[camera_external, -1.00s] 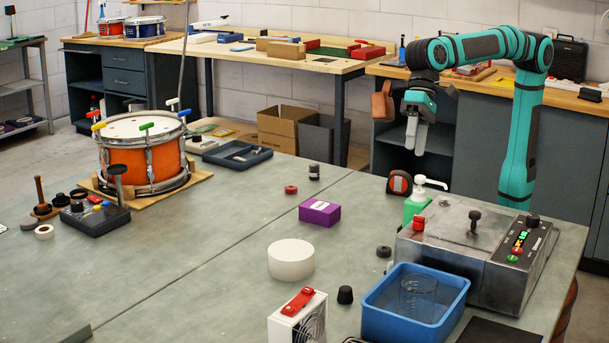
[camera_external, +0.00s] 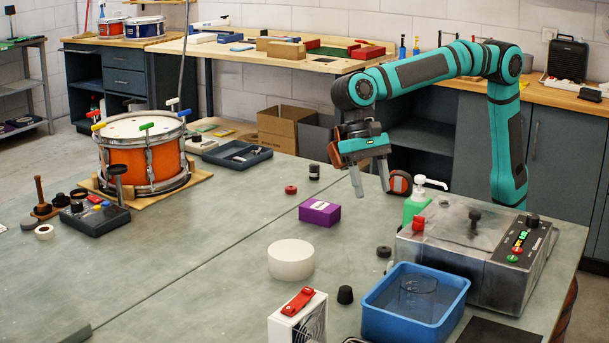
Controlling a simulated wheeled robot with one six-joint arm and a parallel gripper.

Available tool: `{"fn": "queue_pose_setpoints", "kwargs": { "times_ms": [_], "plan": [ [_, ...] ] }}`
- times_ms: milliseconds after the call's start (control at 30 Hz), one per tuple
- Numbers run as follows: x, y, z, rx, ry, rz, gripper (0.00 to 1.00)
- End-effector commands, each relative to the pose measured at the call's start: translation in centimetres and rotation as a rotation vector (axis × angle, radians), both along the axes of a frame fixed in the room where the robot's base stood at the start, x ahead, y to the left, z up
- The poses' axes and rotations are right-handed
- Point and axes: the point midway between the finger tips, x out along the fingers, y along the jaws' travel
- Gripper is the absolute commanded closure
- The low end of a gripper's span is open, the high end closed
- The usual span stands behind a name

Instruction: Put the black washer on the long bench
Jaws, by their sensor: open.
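My gripper (camera_external: 371,185) is open and empty, above the table's far right part. Its fingers point down, well above and slightly left of the washer. A long wooden-topped bench (camera_external: 340,67) stands along the back wall, behind the grey-green table; I cannot tell which surface the task calls the long bench.
Near the washer are a steel machine (camera_external: 465,255), a green pump bottle (camera_external: 416,204), a blue tub (camera_external: 407,325), a purple box (camera_external: 320,212) and a white round block (camera_external: 290,259). A drum (camera_external: 143,160) stands at left. The table's middle is mostly clear.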

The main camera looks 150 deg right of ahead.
Motion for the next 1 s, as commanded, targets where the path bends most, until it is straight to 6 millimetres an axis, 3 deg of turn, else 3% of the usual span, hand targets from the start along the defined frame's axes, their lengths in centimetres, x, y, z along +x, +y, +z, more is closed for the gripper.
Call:
{"fn": "queue_pose_setpoints", "kwargs": {
  "times_ms": [400, 767, 1000],
  "plan": [
    [1.1, 2.5, -6.5, -0.001, 0.001, 0.001, 0.43],
    [1.5, 3.2, -8.4, -0.001, 0.001, 0.002, 0.43],
    [2.1, 4.3, -11.4, 0.0, 0.0, 0.002, 0.43]
  ]
}}
